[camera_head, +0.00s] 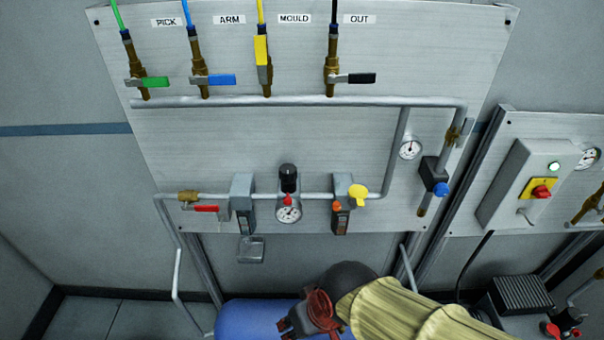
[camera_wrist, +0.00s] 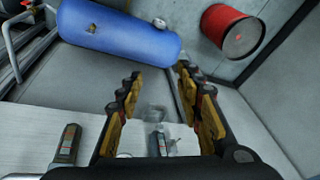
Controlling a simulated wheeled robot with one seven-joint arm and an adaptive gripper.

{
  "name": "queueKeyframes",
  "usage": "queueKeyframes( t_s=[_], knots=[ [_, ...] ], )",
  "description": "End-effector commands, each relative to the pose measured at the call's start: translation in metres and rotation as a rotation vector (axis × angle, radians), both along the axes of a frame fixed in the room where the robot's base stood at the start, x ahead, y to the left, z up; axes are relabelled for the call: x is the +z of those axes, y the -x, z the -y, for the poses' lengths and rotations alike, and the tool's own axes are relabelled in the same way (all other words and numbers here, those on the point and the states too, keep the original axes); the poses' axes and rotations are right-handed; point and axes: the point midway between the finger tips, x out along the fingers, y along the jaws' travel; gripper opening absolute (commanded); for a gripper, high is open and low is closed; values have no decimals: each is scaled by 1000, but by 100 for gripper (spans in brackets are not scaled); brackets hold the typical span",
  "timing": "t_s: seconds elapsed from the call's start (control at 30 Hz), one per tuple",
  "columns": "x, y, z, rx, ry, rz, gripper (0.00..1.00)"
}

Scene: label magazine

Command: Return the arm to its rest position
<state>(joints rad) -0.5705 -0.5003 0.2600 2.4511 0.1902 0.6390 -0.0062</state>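My gripper (camera_head: 300,318) is at the bottom centre of the head view, in front of and below the pipe panel (camera_head: 250,135). My arm reaches in from the lower right in a pale yellow sleeve. In the wrist view my gripper (camera_wrist: 159,73) has its two fingers wide apart, with nothing between them. The blue tank (camera_wrist: 120,30) lies beyond the fingertips. In the head view the tank (camera_head: 245,315) is partly hidden by my gripper.
The green (camera_head: 154,82), blue (camera_head: 221,79) and black (camera_head: 362,78) valve levers lie crosswise; the yellow one (camera_head: 261,50) stands upright. A red lever (camera_head: 206,208) lies level. A red drum (camera_wrist: 234,38) stands beside the tank. A switch box (camera_head: 525,185) is at right.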

Motion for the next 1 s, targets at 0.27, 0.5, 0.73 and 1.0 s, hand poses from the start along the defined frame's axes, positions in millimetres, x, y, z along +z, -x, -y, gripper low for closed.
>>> queueKeyframes(
  t_s=[0.27, 0.5, 0.73, 1.0],
  knots=[
    [82, -7, 127, -217, 114, 97, 36],
    [129, -17, 181, -419, 97, 232, 36],
    [131, -17, 196, -478, 101, 238, 36],
    [131, -17, 196, -476, 100, 238, 36]
  ],
)
